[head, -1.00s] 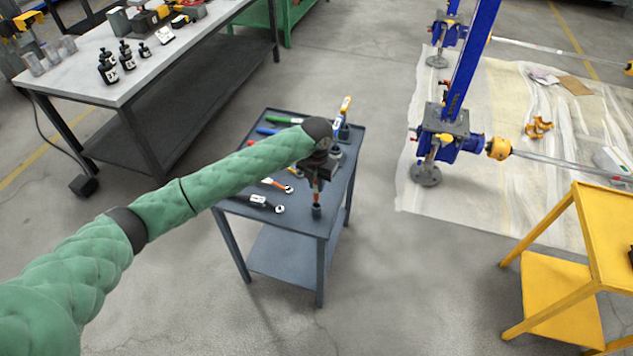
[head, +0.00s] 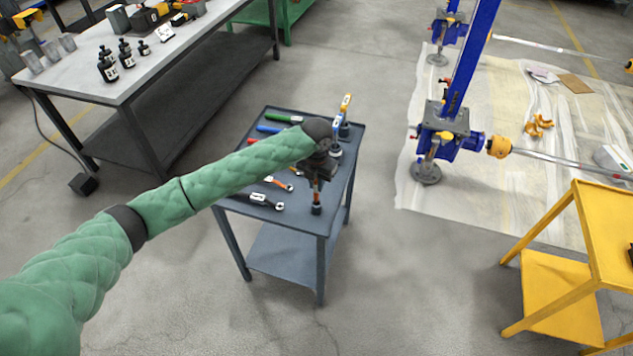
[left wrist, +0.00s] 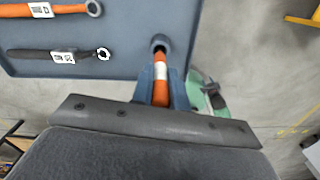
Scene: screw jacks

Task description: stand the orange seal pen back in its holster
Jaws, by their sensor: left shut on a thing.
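The orange seal pen (left wrist: 160,92), with a white band, is between the two blue-grey fingers of my left gripper (left wrist: 161,95), which is shut on it. In the head view the gripper (head: 316,180) points down over the front right corner of the small blue-grey table, and some of the pen (head: 317,196) shows below it. The pen's lower end is at the mouth of a round dark holster (left wrist: 160,44), which also shows in the head view (head: 316,210). I cannot tell how deep the pen sits. My right gripper is not in view.
On the table (head: 290,226) lie a dark wrench (head: 262,201), an orange-handled wrench (left wrist: 45,10) and a green tool (head: 284,118). A yellow cart (head: 560,285) stands right; the floor between is clear.

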